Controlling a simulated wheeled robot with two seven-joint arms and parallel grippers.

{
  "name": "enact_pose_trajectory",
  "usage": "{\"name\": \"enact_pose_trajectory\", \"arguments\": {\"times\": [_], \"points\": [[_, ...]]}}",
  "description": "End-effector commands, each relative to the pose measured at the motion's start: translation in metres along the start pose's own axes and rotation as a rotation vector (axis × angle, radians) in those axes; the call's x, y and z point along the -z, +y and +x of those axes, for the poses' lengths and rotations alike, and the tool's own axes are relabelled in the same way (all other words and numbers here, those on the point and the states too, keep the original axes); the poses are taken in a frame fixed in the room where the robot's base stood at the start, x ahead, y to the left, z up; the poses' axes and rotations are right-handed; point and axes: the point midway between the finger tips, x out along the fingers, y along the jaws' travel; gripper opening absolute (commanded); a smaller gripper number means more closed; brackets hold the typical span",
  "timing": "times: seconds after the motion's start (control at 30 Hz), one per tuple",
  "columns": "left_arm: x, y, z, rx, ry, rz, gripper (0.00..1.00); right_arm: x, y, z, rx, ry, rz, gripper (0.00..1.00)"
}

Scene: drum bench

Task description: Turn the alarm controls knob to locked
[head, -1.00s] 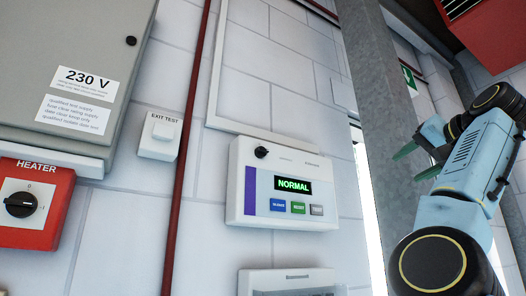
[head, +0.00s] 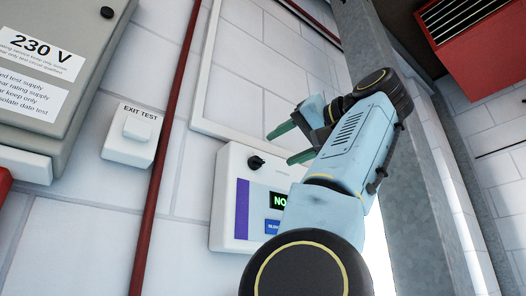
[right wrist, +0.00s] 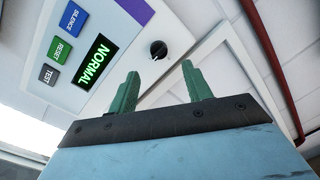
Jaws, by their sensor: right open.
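The alarm controls panel (head: 227,213) is a white wall box with a purple strip and a green display. Its black knob (head: 256,163) is near the top left corner, and it also shows in the right wrist view (right wrist: 158,50). The display (right wrist: 95,62) reads NORMAL. My right gripper (head: 278,146) has green fingers and is just right of the knob in the head view. In the right wrist view my right gripper (right wrist: 160,76) is open and empty, with the knob ahead between its fingertips, apart from them. My arm hides the panel's right part. My left gripper is not in view.
An exit test box (head: 129,150) and a red pipe (head: 170,130) are on the wall to the left. A grey 230 V cabinet (head: 88,72) is at upper left. A grey post (head: 425,190) stands to the right. Blue, green and grey buttons (right wrist: 60,48) sit beside the display.

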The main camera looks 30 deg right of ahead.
Motion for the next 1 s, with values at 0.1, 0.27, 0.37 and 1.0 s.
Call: {"name": "enact_pose_trajectory", "arguments": {"times": [0.1, 0.27, 0.37, 1.0], "points": [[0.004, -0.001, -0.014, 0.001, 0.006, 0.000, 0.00, 0.002, -0.002, 0.027, 0.000, -0.004, 0.000, 0.49], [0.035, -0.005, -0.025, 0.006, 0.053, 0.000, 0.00, 0.002, -0.001, 0.053, 0.000, -0.002, 0.001, 0.49], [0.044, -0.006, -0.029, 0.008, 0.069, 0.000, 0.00, 0.002, -0.001, 0.064, 0.000, -0.001, 0.000, 0.49], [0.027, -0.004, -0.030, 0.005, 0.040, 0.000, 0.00, 0.000, 0.000, 0.072, 0.000, 0.001, 0.000, 0.21]]}}
